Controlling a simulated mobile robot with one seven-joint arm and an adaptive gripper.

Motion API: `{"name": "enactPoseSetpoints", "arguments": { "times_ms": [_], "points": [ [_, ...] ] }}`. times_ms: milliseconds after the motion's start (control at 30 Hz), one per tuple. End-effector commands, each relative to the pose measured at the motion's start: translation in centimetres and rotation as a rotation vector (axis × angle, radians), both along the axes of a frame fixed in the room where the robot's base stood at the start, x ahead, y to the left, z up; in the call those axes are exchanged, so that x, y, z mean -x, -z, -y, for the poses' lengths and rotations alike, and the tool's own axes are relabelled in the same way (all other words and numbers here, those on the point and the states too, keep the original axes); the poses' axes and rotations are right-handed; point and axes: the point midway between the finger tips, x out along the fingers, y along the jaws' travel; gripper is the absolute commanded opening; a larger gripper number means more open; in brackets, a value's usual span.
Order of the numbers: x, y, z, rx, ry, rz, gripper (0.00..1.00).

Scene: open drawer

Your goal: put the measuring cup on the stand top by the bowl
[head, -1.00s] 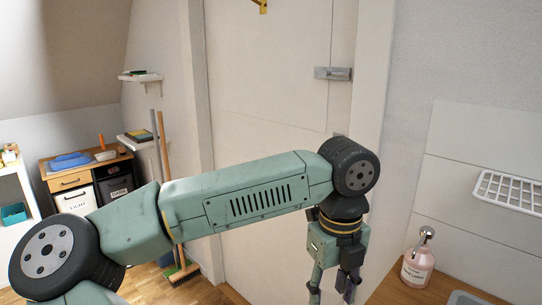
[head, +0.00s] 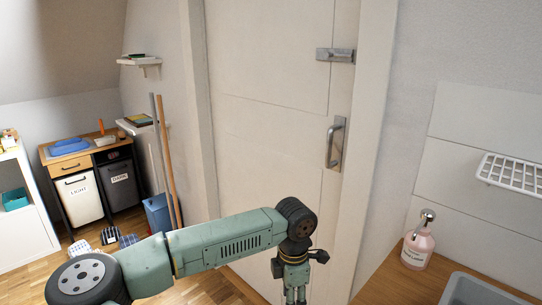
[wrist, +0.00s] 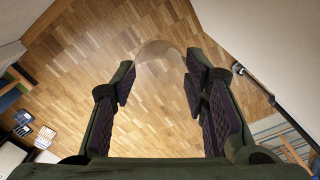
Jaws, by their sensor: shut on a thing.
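My gripper (head: 296,296) hangs fingers down near the bottom edge of the head view, in front of the door. In the wrist view, my gripper (wrist: 160,82) has its fingers apart around a clear, rounded, see-through thing (wrist: 160,48), which looks like the measuring cup. Its full shape is hard to make out. A wooden stand (head: 56,152) stands at the far left of the head view, with a blue basin-like bowl (head: 70,147) on its top. My gripper is well away from this stand.
Under the stand top are a white LIGHT bin (head: 79,197) and a dark DARK bin (head: 119,184). A broom and a blue dustpan (head: 158,214) lean by the wall. A pink soap bottle (head: 417,248) stands by the sink at right. Wooden floor (wrist: 90,40) shows open below my gripper.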

Motion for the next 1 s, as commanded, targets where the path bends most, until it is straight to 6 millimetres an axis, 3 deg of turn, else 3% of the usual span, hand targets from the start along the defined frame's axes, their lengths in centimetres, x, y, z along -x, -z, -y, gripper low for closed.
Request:
{"name": "enactPoseSetpoints", "arguments": {
  "times_ms": [300, 700, 1000],
  "points": [
    [-0.8, 7.4, -1.9, 0.003, 0.573, -0.003, 0.28],
    [-0.1, 16.4, -3.9, 0.003, 1.324, -0.002, 0.28],
    [0.9, 20.9, -4.7, 0.002, 1.725, -0.002, 0.28]
  ]
}}
